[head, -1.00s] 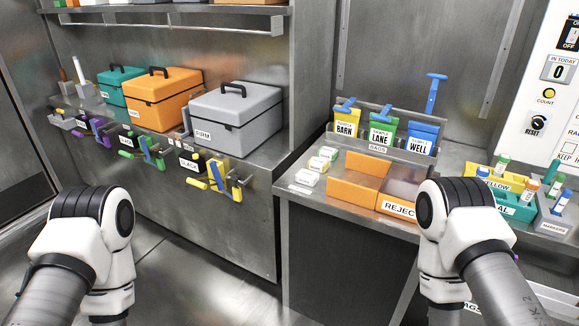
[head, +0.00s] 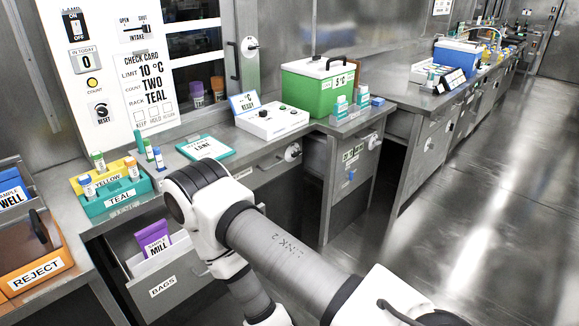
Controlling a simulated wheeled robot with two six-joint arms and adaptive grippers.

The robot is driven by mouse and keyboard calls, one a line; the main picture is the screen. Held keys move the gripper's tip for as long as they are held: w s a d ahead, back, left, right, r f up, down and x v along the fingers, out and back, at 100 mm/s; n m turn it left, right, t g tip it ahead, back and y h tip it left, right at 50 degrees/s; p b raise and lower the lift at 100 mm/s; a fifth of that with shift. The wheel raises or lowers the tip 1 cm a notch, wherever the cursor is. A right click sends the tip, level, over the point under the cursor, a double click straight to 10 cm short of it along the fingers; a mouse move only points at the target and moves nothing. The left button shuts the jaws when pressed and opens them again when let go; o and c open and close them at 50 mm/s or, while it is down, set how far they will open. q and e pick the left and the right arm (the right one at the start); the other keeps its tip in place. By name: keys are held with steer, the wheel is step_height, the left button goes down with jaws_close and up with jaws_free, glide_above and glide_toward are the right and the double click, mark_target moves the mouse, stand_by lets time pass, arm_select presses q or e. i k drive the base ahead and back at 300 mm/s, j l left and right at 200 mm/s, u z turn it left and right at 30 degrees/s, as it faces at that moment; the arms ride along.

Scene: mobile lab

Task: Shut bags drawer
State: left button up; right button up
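The bags drawer (head: 187,278) stands open below the counter at lower left, pulled out toward me. Its front carries a BAGS label (head: 163,287). A purple bag labelled MILL (head: 153,240) stands upright inside. My own arm crosses the view just right of the drawer and hides its right end. I cannot tell whether the arm touches the drawer. Neither gripper shows.
Above the drawer, the counter holds a teal rack (head: 118,201), a yellow rack (head: 88,182) and a LANE card (head: 203,146). An orange REJECT bin (head: 35,285) stands left. A green box (head: 318,95) stands further right. Open floor (head: 450,220) lies at right.

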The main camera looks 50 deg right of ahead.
mark_target(157, 284)
steer(key=z, duration=1)
steer(key=i+j+u, duration=0.1)
steer(key=i, duration=0.25)
steer(key=i+j, duration=0.25)
steer(key=i, duration=0.15)
steer(key=u, duration=0.05)
